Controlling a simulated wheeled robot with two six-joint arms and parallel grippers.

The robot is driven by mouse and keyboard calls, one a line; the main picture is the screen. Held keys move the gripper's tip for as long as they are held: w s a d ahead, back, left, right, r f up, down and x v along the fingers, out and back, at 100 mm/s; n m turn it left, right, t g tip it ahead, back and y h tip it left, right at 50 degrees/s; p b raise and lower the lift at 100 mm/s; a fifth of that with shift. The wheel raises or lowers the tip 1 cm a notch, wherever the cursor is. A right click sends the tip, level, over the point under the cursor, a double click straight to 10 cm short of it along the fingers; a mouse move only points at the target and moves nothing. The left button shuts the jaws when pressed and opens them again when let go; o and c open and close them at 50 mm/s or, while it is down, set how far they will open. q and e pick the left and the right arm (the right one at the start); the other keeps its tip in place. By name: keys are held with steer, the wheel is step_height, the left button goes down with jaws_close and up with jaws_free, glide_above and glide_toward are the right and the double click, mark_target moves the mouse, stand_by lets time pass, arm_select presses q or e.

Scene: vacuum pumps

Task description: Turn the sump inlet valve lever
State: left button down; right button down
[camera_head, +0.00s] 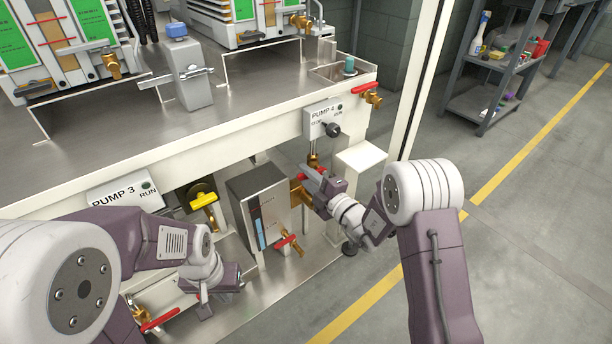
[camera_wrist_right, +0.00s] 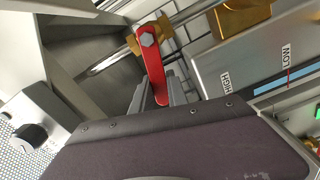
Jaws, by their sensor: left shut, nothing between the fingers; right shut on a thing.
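A red valve lever (camera_wrist_right: 154,70) on a brass valve shows in the right wrist view. It is bolted at its upper end, and its lower end lies between the fingers of my right gripper (camera_wrist_right: 158,93). In the head view my right gripper (camera_head: 314,184) is at the same brass valve, below the PUMP 4 panel (camera_head: 325,117) and right of a grey pump unit (camera_head: 262,205). There it hides most of the lever. My left gripper (camera_head: 204,298) is shut and empty, low at the left of the grey unit. Whether the held lever is the sump inlet one is not readable.
Another red-handled valve (camera_head: 287,241) sits on the front of the grey unit. A further red lever (camera_head: 160,320) is at lower left, and a yellow handle (camera_head: 204,201) is under the bench. The bench edge (camera_head: 230,134) overhangs this space. Open floor lies at right.

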stand_by(0.7)
steer(key=shift+r+m+p, duration=0.25)
steer(key=shift+m+p, duration=0.05)
steer(key=shift+p, duration=0.35)
steer(key=m+p, duration=0.1)
steer(key=p, duration=0.1)
steer(key=r+m+p, duration=0.1)
steer(key=m+p, duration=0.1)
steer(key=p, duration=0.1)
steer(key=d+r+m+p, duration=0.1)
steer(key=p, duration=0.1)
steer(key=shift+w+r+p, duration=0.15)
steer(key=shift+w+p, duration=0.15)
steer(key=shift+p, duration=0.05)
steer(key=shift+w+d+r+m+p, duration=0.1)
steer(key=shift+w+d+m+p, duration=0.05)
steer(key=shift+m+p, duration=0.45)
steer(key=shift+w+d+m+p, duration=0.1)
steer(key=shift+d+m+p, duration=0.05)
steer(key=shift+m+p, duration=0.45)
steer(key=c, duration=1.3)
jaws_free()
